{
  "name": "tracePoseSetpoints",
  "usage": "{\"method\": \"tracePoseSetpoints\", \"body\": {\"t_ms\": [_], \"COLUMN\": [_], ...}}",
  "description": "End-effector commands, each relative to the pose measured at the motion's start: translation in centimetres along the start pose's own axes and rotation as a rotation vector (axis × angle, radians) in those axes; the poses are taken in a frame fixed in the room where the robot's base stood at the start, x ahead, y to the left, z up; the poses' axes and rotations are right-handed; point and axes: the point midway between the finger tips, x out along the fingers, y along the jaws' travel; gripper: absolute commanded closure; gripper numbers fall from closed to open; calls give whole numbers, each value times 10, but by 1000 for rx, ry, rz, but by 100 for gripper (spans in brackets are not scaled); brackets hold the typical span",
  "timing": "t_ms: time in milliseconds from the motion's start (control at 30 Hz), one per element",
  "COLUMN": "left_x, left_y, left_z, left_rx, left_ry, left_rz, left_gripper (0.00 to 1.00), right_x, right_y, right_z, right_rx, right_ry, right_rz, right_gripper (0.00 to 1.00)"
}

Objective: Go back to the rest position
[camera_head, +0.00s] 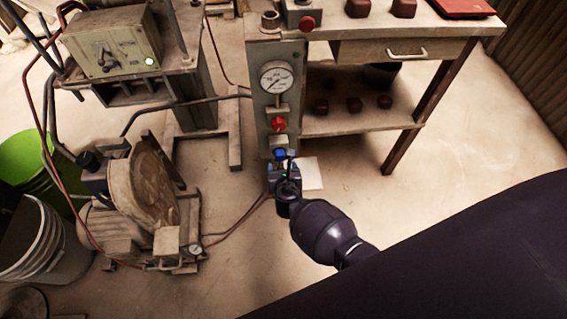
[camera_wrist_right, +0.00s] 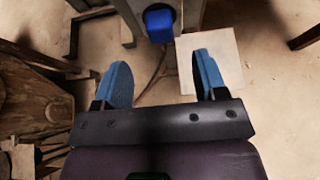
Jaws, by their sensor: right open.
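My right gripper (camera_head: 281,163) reaches in from the lower right of the head view, at the lower end of the gauge panel (camera_head: 262,90). In the right wrist view my right gripper (camera_wrist_right: 161,84) shows two blue fingers spread apart with nothing between them. A blue knob (camera_wrist_right: 160,24) lies ahead of the fingers, near the top of that view, apart from them. The blue knob also shows in the head view (camera_head: 279,154), just above the gripper. My left gripper is not in view.
A pressure gauge (camera_head: 276,79) and a red knob (camera_head: 278,123) sit on the panel. A wooden table (camera_head: 440,24) with a drawer stands at the back right. A compressor-like machine (camera_head: 145,190), a green bucket (camera_head: 28,160) and a grey bucket (camera_head: 45,245) stand at left. Floor at right is clear.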

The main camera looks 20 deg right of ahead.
Motion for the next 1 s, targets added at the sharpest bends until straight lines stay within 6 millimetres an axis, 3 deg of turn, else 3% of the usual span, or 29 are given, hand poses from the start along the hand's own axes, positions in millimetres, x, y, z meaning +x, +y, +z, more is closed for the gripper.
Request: {"method": "tracePoseSetpoints", "body": {"t_ms": [33,300,733,867,1000], "left_x": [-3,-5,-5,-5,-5], "left_y": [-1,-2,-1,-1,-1], "left_z": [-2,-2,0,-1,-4], "left_rx": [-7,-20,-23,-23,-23], "left_ry": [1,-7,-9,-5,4], "left_rz": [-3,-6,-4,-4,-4], "left_gripper": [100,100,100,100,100], "right_x": [-8,-31,-34,-34,-35], "right_y": [1,0,0,1,11], "right_z": [7,2,-1,-2,14], "right_rx": [3,1,38,199,582], "right_ry": [-8,-3,1,11,34], "right_rz": [2,1,0,6,32], "right_gripper": [35,35,35,35,35]}}
